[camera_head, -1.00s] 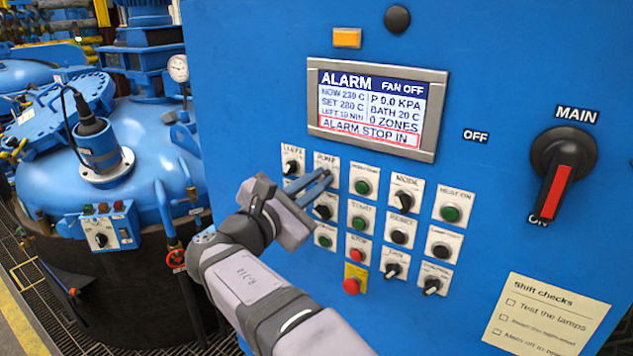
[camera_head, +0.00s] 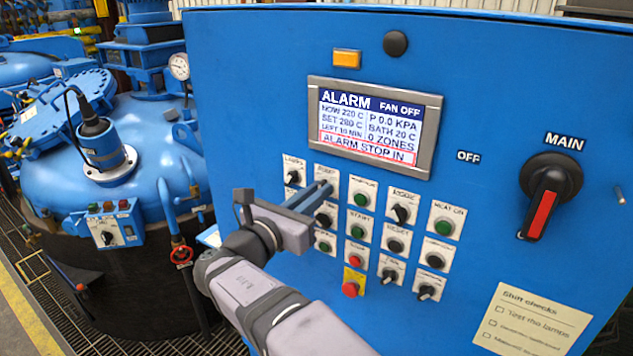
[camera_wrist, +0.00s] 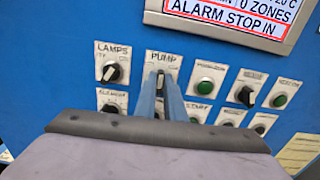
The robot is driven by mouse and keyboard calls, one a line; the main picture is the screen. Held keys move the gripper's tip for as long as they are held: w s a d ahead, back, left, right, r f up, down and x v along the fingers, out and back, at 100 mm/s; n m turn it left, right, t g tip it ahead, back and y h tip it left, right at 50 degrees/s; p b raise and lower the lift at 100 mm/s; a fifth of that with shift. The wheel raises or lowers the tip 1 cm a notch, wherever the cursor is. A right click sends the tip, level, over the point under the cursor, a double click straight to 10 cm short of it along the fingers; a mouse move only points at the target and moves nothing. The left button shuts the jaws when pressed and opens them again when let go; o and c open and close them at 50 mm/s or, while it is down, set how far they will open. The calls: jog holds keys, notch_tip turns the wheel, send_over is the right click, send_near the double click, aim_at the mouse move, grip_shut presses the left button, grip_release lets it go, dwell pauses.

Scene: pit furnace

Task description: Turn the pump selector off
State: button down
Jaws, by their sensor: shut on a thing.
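The pump selector sits under the PUMP label (camera_wrist: 165,57) in the top row of the blue panel. My gripper (camera_wrist: 161,82) is at this selector, its two blue fingers shut on the knob, a sliver of which shows between the tips. In the head view my gripper (camera_head: 322,190) reaches the PUMP plate (camera_head: 326,173) from the lower left, and its fingers hide the knob. I cannot read which way the knob points.
The LAMPS selector (camera_wrist: 112,72) is close on the left, and a green button (camera_wrist: 204,88) on the right. More buttons lie below. The screen (camera_head: 373,123) reads ALARM, FAN OFF, P 0.0 KPA. The MAIN switch (camera_head: 541,213) is far right.

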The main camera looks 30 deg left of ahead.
jog(key=n+p, duration=0.1)
jog(key=n, duration=0.4)
jog(key=shift+a+n, duration=0.1)
jog(key=shift+n, duration=0.2)
dwell(0.4)
jog(key=c, duration=1.8)
grip_release()
jog(key=shift+c, duration=0.2)
jog(key=s+b, duration=0.4)
jog(key=s, duration=0.3)
jog(key=shift+s, duration=0.2)
